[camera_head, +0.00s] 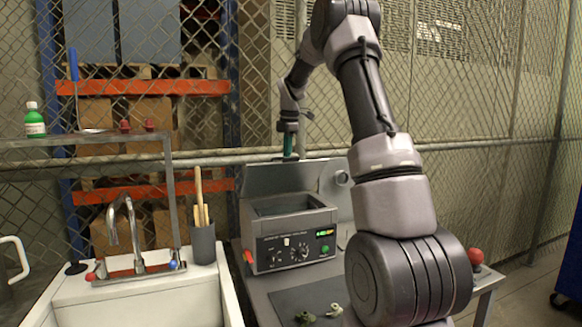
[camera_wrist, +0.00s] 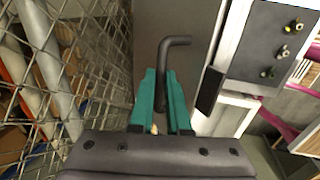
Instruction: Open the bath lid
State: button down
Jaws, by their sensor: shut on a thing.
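The bath (camera_head: 293,232) is a grey box with a control panel of knobs and a lit green display, standing on the bench. Its opening (camera_head: 288,206) shows uncovered. The bath lid (camera_head: 262,180) is a flat grey panel standing raised behind the opening. My gripper (camera_head: 289,145) is at the lid's top edge, its teal fingers pointing down. In the wrist view, the teal fingers of my gripper (camera_wrist: 161,105) are shut on a dark bent handle (camera_wrist: 164,55), which lies against a grey panel (camera_wrist: 195,18). The handle is hidden in the head view.
A sink (camera_head: 150,305) with a tap (camera_head: 130,225) stands left of the bath. A grey cup of wooden sticks (camera_head: 202,245) is between them. Small fittings (camera_head: 333,310) lie in front of the bath. A chain-link fence (camera_head: 460,110) stands close behind.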

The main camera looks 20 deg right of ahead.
jog(key=shift+w+r, duration=0.35)
jog(key=shift+w, duration=1.75)
jog(key=shift+w+r, duration=0.35)
jog(key=shift+w, duration=1.8)
jog(key=shift+w+r, duration=0.35)
jog(key=shift+w, duration=1.75)
jog(key=c, duration=0.9)
grip_release()
jog(key=shift+r, duration=0.1)
jog(key=v, duration=1)
jog(key=shift+r, duration=0.35)
